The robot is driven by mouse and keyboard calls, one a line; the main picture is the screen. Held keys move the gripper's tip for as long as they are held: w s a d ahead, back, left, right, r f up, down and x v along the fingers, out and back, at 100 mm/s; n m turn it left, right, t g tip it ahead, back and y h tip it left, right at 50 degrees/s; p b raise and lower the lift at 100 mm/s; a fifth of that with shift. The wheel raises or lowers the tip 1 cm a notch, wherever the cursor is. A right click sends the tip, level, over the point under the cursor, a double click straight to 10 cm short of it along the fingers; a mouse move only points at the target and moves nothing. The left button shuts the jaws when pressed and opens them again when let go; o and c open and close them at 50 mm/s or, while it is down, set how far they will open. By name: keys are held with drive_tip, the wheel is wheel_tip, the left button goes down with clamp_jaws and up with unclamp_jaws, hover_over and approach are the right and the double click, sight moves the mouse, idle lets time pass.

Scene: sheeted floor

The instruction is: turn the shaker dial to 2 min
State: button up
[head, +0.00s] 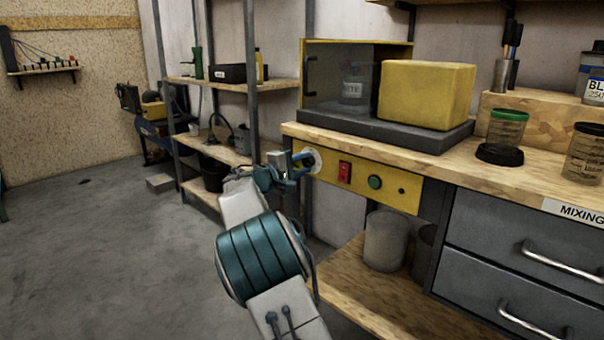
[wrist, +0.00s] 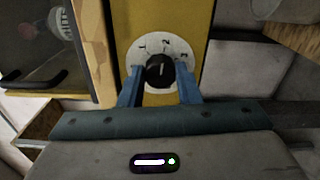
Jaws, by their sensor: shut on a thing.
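The shaker dial is a black knob (wrist: 160,71) on a round white scale plate (wrist: 154,47) with dark marks. The plate also shows in the head view (head: 313,160), at the left end of the yellow panel (head: 331,172). My gripper (wrist: 158,80) is at the knob, its blue fingers on either side, shut on it. In the head view my gripper (head: 297,166) reaches the panel from the left and hides the knob. A light line on the knob points roughly up in the wrist view. I cannot read for certain which number it meets.
The shaker (head: 385,136), with a clear door and yellow housing, stands on the bench above the panel. A red switch (head: 344,172) and green button (head: 375,182) sit right of the dial. Drawers (head: 520,245) are at the right. Open floor (head: 90,240) lies left.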

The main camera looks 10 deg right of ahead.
drive_tip(key=shift+m, duration=0.3)
idle(0.4)
drive_tip(key=o, duration=1)
drive_tip(key=shift+a, duration=0.15)
drive_tip(key=p+v, duration=0.2)
drive_tip(key=v, duration=1.1)
drive_tip(key=shift+s+a+p, duration=0.25)
drive_tip(key=shift+a+p, duration=0.05)
drive_tip(key=shift+p, duration=0.1)
